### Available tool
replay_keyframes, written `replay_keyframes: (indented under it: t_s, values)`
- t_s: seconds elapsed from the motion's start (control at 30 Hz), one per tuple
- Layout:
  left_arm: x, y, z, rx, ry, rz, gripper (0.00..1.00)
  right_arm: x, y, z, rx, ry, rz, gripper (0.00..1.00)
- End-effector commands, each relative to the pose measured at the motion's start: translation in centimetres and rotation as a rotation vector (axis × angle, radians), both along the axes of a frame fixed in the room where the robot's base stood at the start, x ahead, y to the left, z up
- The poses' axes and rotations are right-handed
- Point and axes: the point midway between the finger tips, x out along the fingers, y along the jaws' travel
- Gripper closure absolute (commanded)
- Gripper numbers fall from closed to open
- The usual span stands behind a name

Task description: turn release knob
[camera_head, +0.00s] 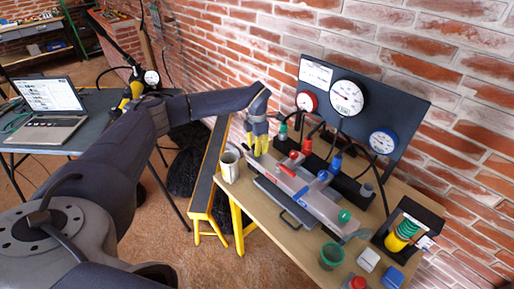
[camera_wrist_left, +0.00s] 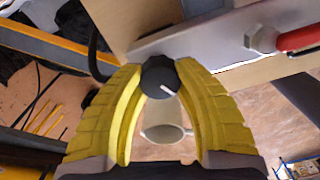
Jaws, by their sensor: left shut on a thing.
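The release knob (camera_wrist_left: 160,77) is round and black with a white pointer line. It sits at the end of a grey metal block (camera_wrist_left: 215,45), between the yellow fingertips of my left gripper (camera_wrist_left: 161,70) in the left wrist view. The fingers are shut on the knob from both sides. In the head view my left gripper (camera_head: 257,146) points down at the left end of the same block (camera_head: 326,205), and its fingers hide the knob. A red lever handle (camera_wrist_left: 300,38) is on the block. My right gripper is in neither view.
A white mug (camera_head: 229,166) stands on the wooden bench close to my gripper. Behind the block stands a dark panel (camera_head: 400,95) with several gauges, against the brick wall. Coloured fittings and hoses crowd the block. A laptop (camera_head: 48,112) is on the left table.

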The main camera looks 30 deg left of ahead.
Motion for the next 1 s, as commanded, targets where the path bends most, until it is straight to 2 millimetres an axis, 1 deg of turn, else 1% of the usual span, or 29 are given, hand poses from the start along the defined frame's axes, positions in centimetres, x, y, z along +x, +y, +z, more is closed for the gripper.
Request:
replay_keyframes:
  t_s: [0.7,1.0]
  values:
    - [-0.01,0.0,-0.01,0.0,0.0,0.674,0.98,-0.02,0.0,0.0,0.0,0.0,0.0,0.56]
    - [-0.01,0.0,-0.02,0.0,0.0,0.899,0.98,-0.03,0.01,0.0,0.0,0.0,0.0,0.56]
